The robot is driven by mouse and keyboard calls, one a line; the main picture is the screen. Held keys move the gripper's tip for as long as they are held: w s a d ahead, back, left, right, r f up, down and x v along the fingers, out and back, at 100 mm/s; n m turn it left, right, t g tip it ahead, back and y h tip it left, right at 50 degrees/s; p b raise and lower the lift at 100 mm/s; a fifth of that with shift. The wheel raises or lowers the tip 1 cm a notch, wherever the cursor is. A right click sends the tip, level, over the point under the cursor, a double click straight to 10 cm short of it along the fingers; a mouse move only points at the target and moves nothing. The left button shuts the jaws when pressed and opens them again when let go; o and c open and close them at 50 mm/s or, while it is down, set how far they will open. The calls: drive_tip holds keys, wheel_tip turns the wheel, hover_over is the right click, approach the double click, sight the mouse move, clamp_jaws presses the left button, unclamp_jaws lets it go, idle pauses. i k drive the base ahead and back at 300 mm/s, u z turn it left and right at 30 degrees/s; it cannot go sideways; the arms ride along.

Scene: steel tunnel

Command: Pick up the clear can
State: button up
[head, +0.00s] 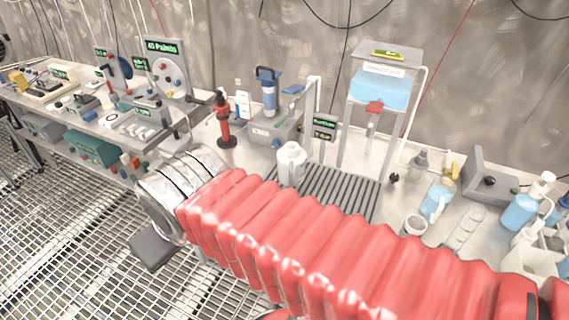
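I cannot pick out the clear can with certainty. A clear jug-like vessel with blue liquid (435,201) stands on the right part of the bench. A small pale open-topped cup (413,226) stands just left of and nearer than it. My red ribbed arm crosses the front of the view from lower right to left. It ends in a silver section with dark bands, with a dark grey block at its lower left. I cannot make out gripper fingers or anything held. The arm hides part of the bench's front.
A white bottle (291,165) stands by a striped grate (330,190). A blue tank on a stand (382,90) rises behind. A red device (225,122) stands at left. Bottles with blue liquid (519,212) crowd the right end. Open grid floor (60,240) lies at left.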

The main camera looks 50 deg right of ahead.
sight(290, 158)
drive_tip(key=i, duration=0.9)
drive_tip(key=z, duration=0.05)
